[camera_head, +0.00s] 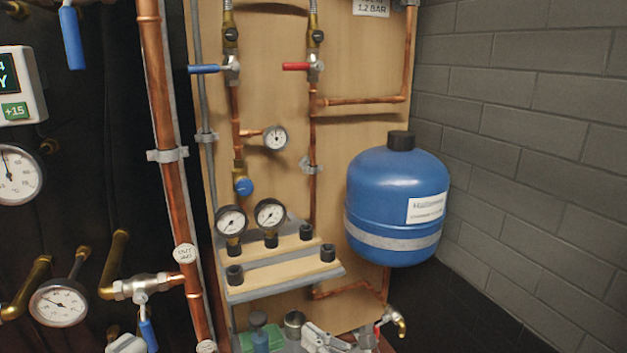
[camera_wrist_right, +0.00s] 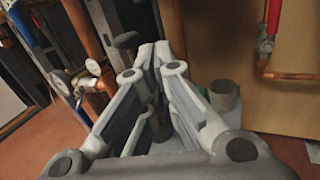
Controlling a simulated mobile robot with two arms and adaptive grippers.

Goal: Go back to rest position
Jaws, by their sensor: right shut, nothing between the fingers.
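My right gripper (camera_head: 325,340) shows at the bottom edge of the head view, only partly in frame. It is low in front of the wooden panel (camera_head: 345,120), near the small shelf at its foot. In the right wrist view, its two fingers (camera_wrist_right: 160,62) are drawn together with nothing held between them.
A blue tank (camera_head: 397,205) hangs right of the pipes. Two gauges stand on a wooden shelf (camera_head: 285,270). A green box and bottle (camera_head: 260,335) sit beside my right gripper. Copper pipes (camera_head: 170,150) and a valve with a blue handle (camera_head: 147,330) are at left.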

